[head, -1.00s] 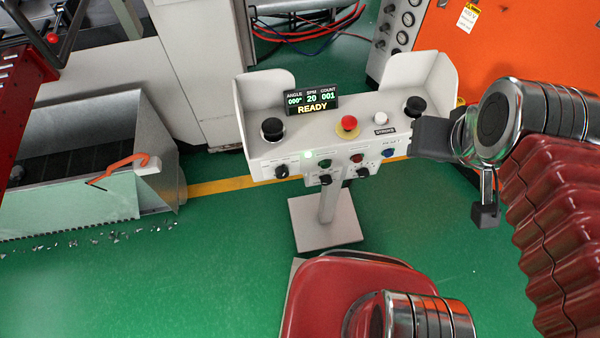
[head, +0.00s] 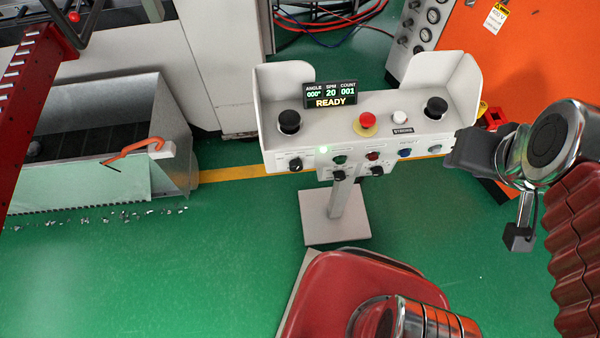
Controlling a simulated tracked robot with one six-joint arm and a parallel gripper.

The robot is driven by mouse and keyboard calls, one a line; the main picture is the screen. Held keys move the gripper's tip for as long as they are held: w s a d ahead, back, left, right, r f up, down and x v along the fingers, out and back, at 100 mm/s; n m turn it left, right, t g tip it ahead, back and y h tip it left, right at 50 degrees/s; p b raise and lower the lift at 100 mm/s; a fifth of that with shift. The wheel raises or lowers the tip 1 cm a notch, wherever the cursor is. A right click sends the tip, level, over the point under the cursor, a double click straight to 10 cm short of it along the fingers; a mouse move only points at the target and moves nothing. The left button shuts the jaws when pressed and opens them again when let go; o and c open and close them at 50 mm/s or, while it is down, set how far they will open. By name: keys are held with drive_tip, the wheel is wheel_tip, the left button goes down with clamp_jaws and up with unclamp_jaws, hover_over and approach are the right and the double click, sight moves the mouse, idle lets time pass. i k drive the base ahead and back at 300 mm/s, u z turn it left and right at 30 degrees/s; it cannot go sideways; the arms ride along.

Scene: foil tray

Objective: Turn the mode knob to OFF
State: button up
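The white control console (head: 352,142) stands on a post in the middle of the head view. Its front face carries black rotary knobs: one at left (head: 295,164), a lower middle one (head: 338,175) and a lower right one (head: 377,170). Their labels are too small to read, so I cannot tell which is the mode knob or where it points. The display (head: 330,94) reads READY. My gripper (head: 462,149) is beside the console's right end, apart from these knobs. Its dark fingers show side-on, and I cannot tell whether they are open.
A red mushroom button (head: 366,120), a white button (head: 400,117) and two black palm buttons (head: 289,121) (head: 436,108) sit on top of the console. A metal bin (head: 110,150) stands at left, an orange cabinet (head: 530,60) at back right. Green floor is open in front.

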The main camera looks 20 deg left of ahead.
sight(296, 165)
drive_tip(key=k, duration=1.8)
drive_tip(key=u, duration=1.4)
drive_tip(key=i, duration=1)
drive_tip(key=u, duration=0.05)
